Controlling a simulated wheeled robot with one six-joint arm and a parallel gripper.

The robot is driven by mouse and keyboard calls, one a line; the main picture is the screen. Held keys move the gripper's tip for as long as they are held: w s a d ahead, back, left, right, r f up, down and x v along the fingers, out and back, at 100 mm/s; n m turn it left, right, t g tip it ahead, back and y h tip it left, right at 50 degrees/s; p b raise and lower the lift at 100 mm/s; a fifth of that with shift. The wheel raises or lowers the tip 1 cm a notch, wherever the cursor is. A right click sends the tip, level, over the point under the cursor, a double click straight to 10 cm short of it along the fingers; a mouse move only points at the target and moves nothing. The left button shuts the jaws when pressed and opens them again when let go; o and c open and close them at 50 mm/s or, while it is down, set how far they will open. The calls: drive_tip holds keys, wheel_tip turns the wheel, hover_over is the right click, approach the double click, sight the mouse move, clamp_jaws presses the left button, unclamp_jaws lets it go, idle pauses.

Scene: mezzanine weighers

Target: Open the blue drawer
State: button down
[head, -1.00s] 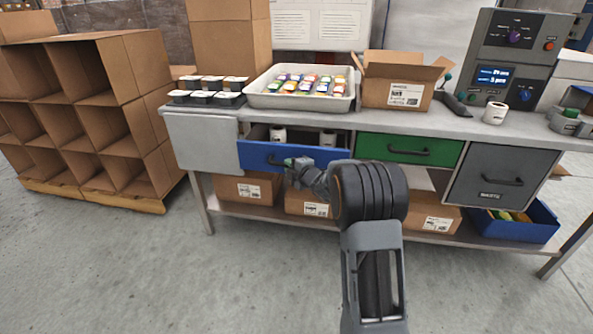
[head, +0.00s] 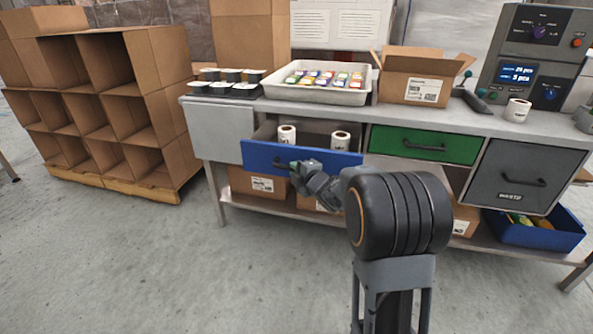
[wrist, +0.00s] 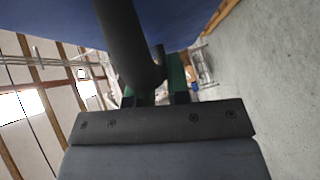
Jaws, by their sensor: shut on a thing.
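The blue drawer (head: 335,160) under the left half of the bench stands pulled out, with its inside showing. Two white rolls, a left one (head: 287,134) and a right one (head: 340,141), stand inside it. My gripper (head: 293,166) is at the front of the drawer, shut on its dark handle. In the wrist view the dark handle bar (wrist: 126,45) runs between the green-tipped fingers (wrist: 158,92), with the blue drawer front (wrist: 55,22) behind it. My arm hides part of the area right of the drawer.
A green drawer (head: 425,145) and a grey waste drawer (head: 520,177) are shut to the right. A tray of colourful packs (head: 285,93) and an open carton (head: 412,89) stand on the bench. Cardboard shelving (head: 165,120) stands left. The floor in front is clear.

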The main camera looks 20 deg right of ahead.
drive_tip(key=shift+d, duration=0.15)
drive_tip(key=c, duration=1.1)
unclamp_jaws()
drive_tip(key=p+v, duration=0.2)
drive_tip(key=v, duration=1.2)
drive_tip(key=shift+p, duration=0.3)
drive_tip(key=shift+w, duration=0.1)
drive_tip(key=s+r+m+g+h+p, duration=0.35)
drive_tip(key=r+m+h+p, duration=0.4)
drive_tip(key=r+p, duration=0.65)
drive_tip(key=s+a+r+m+g+y+p, duration=0.4)
drive_tip(key=s+a+r+m+g+p, duration=0.5)
drive_tip(key=s+p, duration=0.4)
drive_tip(key=shift+s+a+r+m+p, duration=0.4)
drive_tip(key=shift+s+a+r+m, duration=0.35)
drive_tip(key=shift+m, duration=0.4)
